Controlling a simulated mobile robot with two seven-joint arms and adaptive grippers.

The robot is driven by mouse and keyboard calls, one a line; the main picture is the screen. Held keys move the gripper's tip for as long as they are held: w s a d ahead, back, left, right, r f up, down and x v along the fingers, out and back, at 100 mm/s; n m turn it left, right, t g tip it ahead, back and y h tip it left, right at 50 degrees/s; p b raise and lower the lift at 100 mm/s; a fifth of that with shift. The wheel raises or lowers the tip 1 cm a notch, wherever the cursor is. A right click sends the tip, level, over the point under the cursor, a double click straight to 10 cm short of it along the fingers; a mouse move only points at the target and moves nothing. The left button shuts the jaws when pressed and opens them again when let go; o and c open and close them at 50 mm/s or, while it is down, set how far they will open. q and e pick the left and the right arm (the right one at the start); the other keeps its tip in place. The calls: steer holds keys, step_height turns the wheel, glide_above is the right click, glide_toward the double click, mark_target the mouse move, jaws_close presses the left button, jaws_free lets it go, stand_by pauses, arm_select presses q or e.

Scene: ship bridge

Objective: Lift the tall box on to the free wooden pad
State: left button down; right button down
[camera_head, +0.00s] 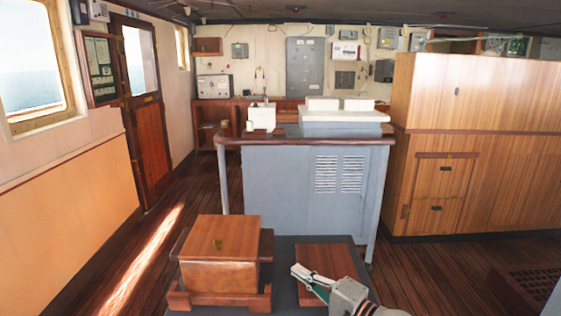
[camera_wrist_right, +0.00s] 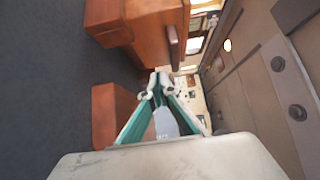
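The tall box (camera_head: 219,262) is brown wood with a flat lid and a small dark mark on top. It stands upright in a wooden holder (camera_head: 178,299) with raised edges, left of centre in the head view. The free wooden pad (camera_head: 325,260) is a flat reddish-brown block to its right, with nothing resting on it. My right gripper (camera_head: 296,269) is over the pad's near left part, apart from the box. In the right wrist view its teal fingers (camera_wrist_right: 158,84) meet at the tips, with nothing between them. My left gripper is not in view.
Box and pad stand on a dark grey table top (camera_head: 285,285), with a narrow gap between them. A grey console (camera_head: 285,200) stands behind. Wooden cabinets (camera_head: 470,140) are at the right. Open plank floor runs along the left.

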steer(key=shift+s, duration=4.05)
